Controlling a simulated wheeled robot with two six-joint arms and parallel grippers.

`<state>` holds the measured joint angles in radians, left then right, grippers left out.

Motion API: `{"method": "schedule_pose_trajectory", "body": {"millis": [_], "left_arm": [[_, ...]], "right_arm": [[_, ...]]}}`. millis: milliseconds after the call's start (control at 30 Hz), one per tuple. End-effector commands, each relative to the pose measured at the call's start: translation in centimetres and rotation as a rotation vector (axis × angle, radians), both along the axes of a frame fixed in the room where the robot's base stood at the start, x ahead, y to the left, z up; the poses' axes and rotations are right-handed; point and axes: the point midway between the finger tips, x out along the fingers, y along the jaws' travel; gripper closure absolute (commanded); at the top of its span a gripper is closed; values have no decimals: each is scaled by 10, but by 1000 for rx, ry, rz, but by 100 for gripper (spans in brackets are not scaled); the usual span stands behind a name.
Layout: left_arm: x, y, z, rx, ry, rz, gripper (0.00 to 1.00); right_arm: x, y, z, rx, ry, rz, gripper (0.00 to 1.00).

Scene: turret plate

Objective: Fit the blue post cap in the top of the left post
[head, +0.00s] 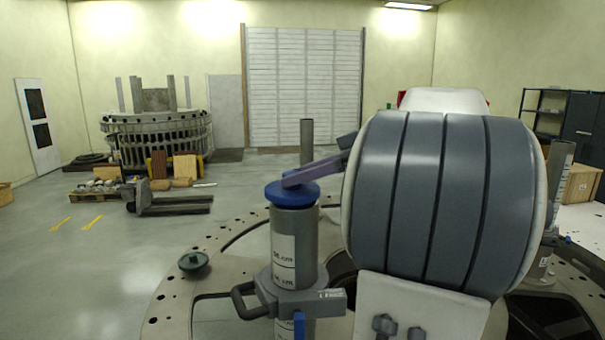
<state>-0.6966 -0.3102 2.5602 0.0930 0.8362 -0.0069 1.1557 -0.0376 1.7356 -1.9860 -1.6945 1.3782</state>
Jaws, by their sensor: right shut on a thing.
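The blue post cap (283,191) is at the top of the left post (291,225), a grey cylinder with a white label. Its wide rim sits over the post's mouth; I cannot tell whether it is fully seated. My right gripper (300,177) reaches in from the right, shut on the cap's top. The bulky grey and white part of my right arm hides much of the right side. My left gripper is not in view.
A grey clamp with a handle (243,299) surrounds the left post on the perforated turret plate (172,300). Another bare post (307,142) stands behind. Open floor lies left.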

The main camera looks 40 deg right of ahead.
Motion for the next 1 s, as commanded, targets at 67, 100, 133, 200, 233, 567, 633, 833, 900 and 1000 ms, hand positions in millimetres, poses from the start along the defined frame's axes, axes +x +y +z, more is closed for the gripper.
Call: {"method": "schedule_pose_trajectory", "body": {"millis": [67, 100, 133, 200, 233, 567, 633, 833, 900, 1000], "left_arm": [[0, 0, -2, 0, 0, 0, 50], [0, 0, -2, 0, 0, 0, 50], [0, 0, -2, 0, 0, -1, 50], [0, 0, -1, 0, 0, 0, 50], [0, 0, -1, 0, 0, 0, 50], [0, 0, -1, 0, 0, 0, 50], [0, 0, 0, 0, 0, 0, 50], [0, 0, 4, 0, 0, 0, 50], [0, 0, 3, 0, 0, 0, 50], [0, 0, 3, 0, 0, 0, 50]], "right_arm": [[0, 0, -2, 0, -1, -1, 100], [0, -1, -1, 0, -1, -1, 100], [0, -1, -1, 0, -1, -2, 100], [-1, -1, -1, 0, -1, -2, 100], [-1, -1, -1, 0, -1, -2, 100], [-1, -2, -1, 0, -1, -3, 100], [-1, -2, 0, 0, -1, -3, 100], [-2, -2, 0, 1, 0, -4, 100], [-2, -2, -1, 0, -1, -3, 100], [-2, -2, -1, 1, -1, -2, 100]]}}
